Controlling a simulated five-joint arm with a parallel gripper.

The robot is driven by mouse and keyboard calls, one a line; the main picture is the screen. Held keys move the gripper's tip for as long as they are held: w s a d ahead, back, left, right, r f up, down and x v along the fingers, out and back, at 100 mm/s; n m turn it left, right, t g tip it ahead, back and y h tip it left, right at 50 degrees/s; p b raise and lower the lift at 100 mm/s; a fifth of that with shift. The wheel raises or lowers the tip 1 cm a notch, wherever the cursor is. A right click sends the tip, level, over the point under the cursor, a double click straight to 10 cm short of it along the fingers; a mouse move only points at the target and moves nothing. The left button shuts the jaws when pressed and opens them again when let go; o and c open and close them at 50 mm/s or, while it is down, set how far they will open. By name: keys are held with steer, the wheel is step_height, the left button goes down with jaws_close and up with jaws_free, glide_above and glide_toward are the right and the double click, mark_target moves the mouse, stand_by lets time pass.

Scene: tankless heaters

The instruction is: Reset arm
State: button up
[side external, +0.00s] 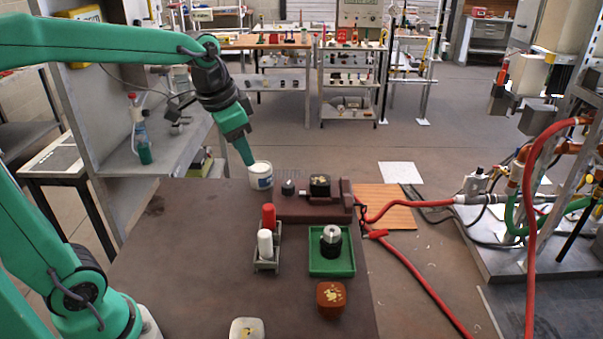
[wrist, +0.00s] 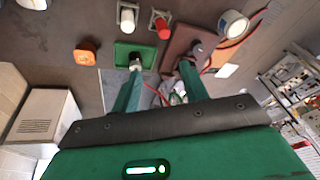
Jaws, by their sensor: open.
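My green arm reaches in from the left in the side external view. My gripper (side external: 250,160) points down at the far left of the table, close to a white cup-like container (side external: 260,176) with a blue label. From this view I cannot tell whether it touches the container. In the wrist view my gripper (wrist: 160,80) shows two green fingers spread apart with nothing held between them. The white container (wrist: 233,24) shows at the upper right there, outside the fingers.
The brown table (side external: 190,270) holds a green tray (side external: 331,266) with a dark and silver part, a rack with red (side external: 269,217) and white (side external: 265,243) cylinders, and an orange-brown block (side external: 331,298). A dark red fixture (side external: 305,208) stands at the back. The table's left side is clear.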

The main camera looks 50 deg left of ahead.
steer(key=s+d+f+n+t, duration=0.1)
steer(key=s, duration=0.5)
steer(key=s+d+f+n+t, duration=0.1)
steer(key=s+n, duration=0.1)
steer(key=s, duration=0.4)
steer(key=shift+s+d+f, duration=0.25)
steer(key=shift+d, duration=0.1)
